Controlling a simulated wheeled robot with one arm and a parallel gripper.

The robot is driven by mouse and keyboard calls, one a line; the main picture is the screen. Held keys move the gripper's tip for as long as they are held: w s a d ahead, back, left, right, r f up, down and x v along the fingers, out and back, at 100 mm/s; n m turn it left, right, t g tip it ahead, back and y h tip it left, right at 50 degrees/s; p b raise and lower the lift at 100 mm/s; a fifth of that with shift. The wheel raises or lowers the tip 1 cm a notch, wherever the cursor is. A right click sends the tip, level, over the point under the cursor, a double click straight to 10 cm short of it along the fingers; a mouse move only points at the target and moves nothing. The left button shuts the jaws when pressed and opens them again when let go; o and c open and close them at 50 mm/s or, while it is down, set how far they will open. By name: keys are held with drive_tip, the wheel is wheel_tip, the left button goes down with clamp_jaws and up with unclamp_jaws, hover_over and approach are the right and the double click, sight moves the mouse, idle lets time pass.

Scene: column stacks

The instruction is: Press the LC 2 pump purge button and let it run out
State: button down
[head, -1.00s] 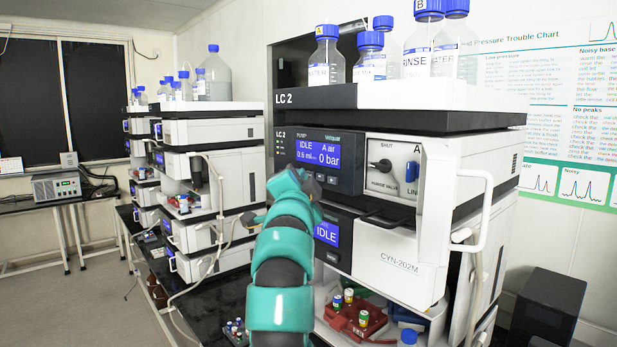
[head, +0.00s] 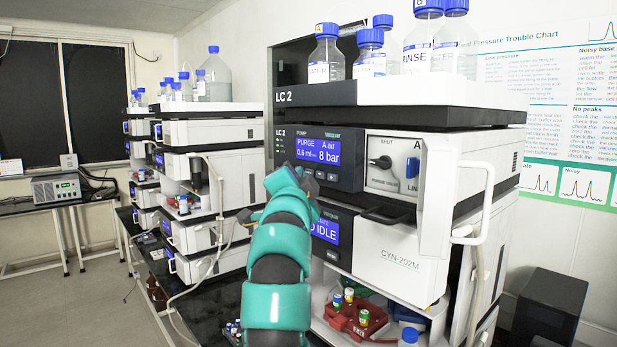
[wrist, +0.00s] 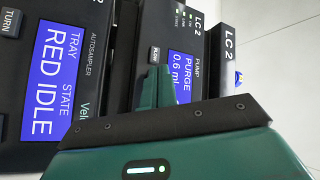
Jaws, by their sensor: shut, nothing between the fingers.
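The LC 2 pump module has a blue display (head: 322,149) reading PURGE, A air, 0.6 ml and 8 bar. The display also shows in the wrist view (wrist: 183,80), turned sideways, with PURGE and 0.6 ml legible. A button marked FLOW (wrist: 155,53) sits beside it. My gripper (wrist: 156,80) is shut and empty, with its teal fingers in front of the pump's button area. The fingers hide the purge button, and whether they touch it I cannot tell. In the head view my wrist covers the pump's lower left front. The purge valve knob (head: 381,162) is to the display's right.
Below the pump is the autosampler, whose display (head: 325,229) reads IDLE. A white door handle (head: 486,205) sticks out at right. Bottles (head: 327,60) stand on top of LC 2. Another stack (head: 213,150) stands to the left.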

drive_tip(key=shift+s+a, duration=0.2)
drive_tip(key=shift+a, duration=0.1)
drive_tip(key=s+a+b, duration=0.1)
drive_tip(key=a, duration=0.1)
drive_tip(key=s+a+b, duration=0.2)
idle(0.6)
idle(0.5)
